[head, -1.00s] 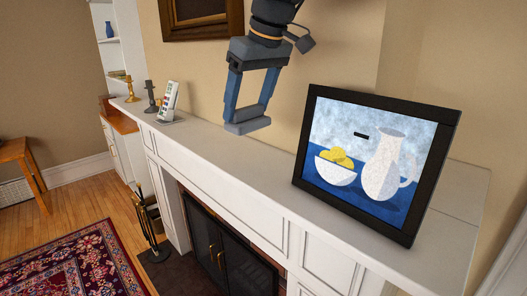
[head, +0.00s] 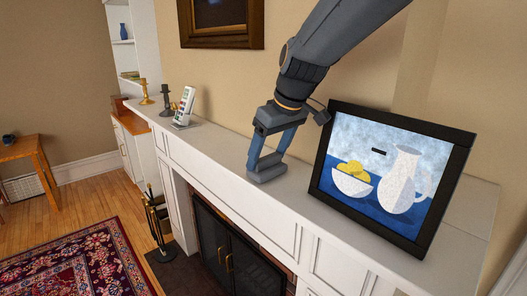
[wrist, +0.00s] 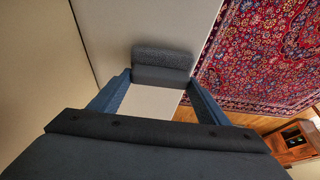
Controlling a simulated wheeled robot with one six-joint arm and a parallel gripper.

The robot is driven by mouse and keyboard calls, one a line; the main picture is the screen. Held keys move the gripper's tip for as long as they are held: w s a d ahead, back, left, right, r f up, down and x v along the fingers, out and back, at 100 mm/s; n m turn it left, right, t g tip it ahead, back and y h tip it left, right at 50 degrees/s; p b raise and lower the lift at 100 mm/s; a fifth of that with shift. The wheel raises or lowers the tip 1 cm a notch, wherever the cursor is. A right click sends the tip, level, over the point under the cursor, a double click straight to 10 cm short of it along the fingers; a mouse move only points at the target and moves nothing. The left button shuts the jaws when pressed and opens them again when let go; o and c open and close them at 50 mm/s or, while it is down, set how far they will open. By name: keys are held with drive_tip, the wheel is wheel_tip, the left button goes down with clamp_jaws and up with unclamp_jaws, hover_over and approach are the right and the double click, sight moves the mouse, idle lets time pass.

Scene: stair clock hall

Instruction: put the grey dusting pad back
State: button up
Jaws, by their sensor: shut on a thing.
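The grey dusting pad (head: 267,171) is a small dark grey block held at the fingertips of my gripper (head: 265,159). In the wrist view the pad (wrist: 163,62) sits across the ends of both blue fingers of my gripper (wrist: 160,82), which is shut on it. The pad is low over the white mantel shelf (head: 225,146), left of the framed picture. I cannot tell whether it touches the shelf.
A black-framed still life (head: 392,178) leans on the shelf at right. A colour-swatch card (head: 185,105), a dark candlestick (head: 166,100) and a brass candlestick (head: 146,93) stand at the far left end. The shelf between is bare. A patterned rug (head: 85,262) lies below.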

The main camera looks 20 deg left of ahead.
drive_tip(key=shift+w+d, duration=0.1)
drive_tip(key=shift+w, duration=0.1)
drive_tip(key=o, duration=0.6)
drive_tip(key=shift+w+f, duration=0.1)
drive_tip(key=shift+f, duration=0.1)
drive_tip(key=o, duration=0.4)
drive_tip(key=shift+o, duration=0.6)
drive_tip(key=shift+s+a, duration=0.6)
drive_tip(key=shift+a, duration=0.3)
drive_tip(key=shift+w+d+r, duration=0.1)
drive_tip(key=shift+w+d, duration=0.05)
drive_tip(key=shift+d, duration=0.15)
drive_tip(key=b+v, duration=0.3)
drive_tip(key=v, duration=0.9)
drive_tip(key=shift+d, duration=0.15)
drive_tip(key=shift+w, duration=0.1)
drive_tip(key=shift+d, duration=0.1)
